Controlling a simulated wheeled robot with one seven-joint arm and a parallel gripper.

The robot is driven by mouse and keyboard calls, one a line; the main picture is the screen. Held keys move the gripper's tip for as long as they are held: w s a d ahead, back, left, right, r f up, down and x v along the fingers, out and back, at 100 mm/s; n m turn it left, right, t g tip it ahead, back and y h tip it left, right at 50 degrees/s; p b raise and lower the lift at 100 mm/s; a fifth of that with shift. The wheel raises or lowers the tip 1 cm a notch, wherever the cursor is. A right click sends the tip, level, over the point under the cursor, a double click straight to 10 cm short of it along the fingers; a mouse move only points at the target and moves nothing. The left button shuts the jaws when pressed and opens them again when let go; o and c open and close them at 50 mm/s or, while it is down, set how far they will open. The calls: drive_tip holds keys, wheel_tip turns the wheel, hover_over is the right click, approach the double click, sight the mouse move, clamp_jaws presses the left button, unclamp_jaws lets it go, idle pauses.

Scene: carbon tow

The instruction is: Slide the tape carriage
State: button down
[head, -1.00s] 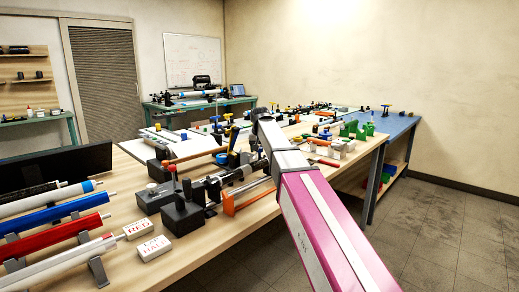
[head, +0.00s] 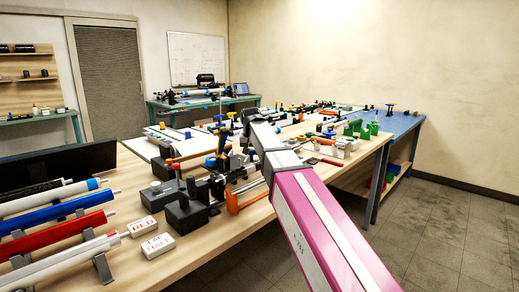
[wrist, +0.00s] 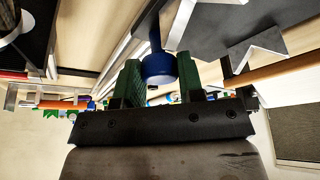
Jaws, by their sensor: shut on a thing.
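In the wrist view, my gripper (wrist: 159,80) has its two green-padded fingers on either side of a round blue knob (wrist: 158,66) and is shut on it. A dark blue stem runs from the knob towards the top of the picture. I take the knob to be the handle of the tape carriage; the carriage body is not clear in this view. In the head view, a blue part (head: 222,146) stands over the rail fixture on the bench, just left of my arm's end. My fingers are not clear there.
White labelled blocks (head: 157,246) and racked rolls (head: 60,218) lie at the front left. The wooden bench (head: 225,240) is bare along its front edge.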

hover_over(238, 166)
drive_tip(key=shift+w, duration=0.25)
drive_tip(key=c, duration=0.8)
unclamp_jaws()
drive_tip(key=shift+o, duration=0.2)
drive_tip(key=shift+r, duration=0.1)
drive_tip(key=v, duration=1)
drive_tip(key=shift+s+r, duration=0.25)
drive_tip(key=shift+d, duration=0.1)
